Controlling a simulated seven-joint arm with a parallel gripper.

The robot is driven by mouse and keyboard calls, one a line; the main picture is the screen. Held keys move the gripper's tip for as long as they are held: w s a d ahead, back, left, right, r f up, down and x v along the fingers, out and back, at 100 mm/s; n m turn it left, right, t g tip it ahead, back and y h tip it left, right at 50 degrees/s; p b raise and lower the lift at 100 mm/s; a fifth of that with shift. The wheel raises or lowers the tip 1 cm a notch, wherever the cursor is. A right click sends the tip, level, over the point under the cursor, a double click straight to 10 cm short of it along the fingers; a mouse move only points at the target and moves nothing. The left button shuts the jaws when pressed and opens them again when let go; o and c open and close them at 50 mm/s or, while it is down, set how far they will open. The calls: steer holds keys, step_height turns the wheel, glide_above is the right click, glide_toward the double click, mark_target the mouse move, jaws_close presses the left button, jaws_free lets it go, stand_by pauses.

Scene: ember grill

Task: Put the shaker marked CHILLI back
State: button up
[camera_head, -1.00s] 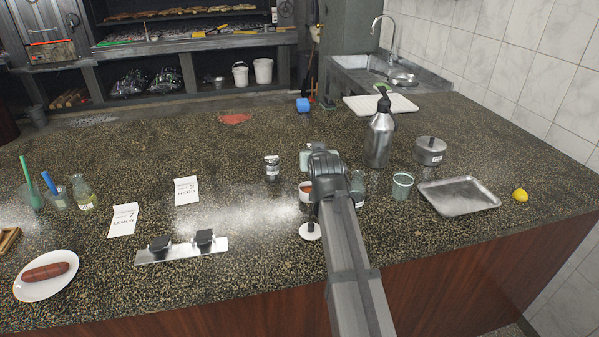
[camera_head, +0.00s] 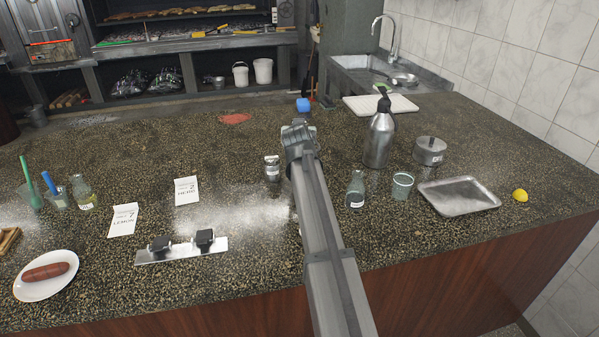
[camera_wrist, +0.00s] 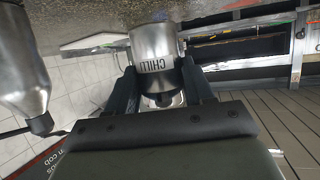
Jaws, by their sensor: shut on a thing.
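The silver shaker marked CHILLI (camera_wrist: 154,42) is between the two dark fingers of my gripper (camera_wrist: 160,75) in the wrist view, its label facing the camera. My gripper is shut on it. In the head view my gripper (camera_head: 298,132) is over the middle of the counter, and it hides the shaker there. The counter (camera_wrist: 90,18) shows beyond the shaker in the wrist view; whether the two touch I cannot tell. A small labelled shaker (camera_head: 272,168) stands on the counter just left of my arm.
A glass bottle (camera_head: 355,190), a glass cup (camera_head: 403,186), a steel pump bottle (camera_head: 379,138) and a metal tray (camera_head: 459,196) stand to the right. A metal holder with black blocks (camera_head: 181,250) and paper cards (camera_head: 186,190) lie left. The counter behind my gripper is largely clear.

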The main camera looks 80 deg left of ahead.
steer(key=shift+f, duration=4.75)
steer(key=shift+f, duration=0.1)
steer(key=o, duration=0.9)
steer(key=shift+f, duration=0.15)
steer(key=v, duration=1.4)
steer(key=shift+f, duration=0.15)
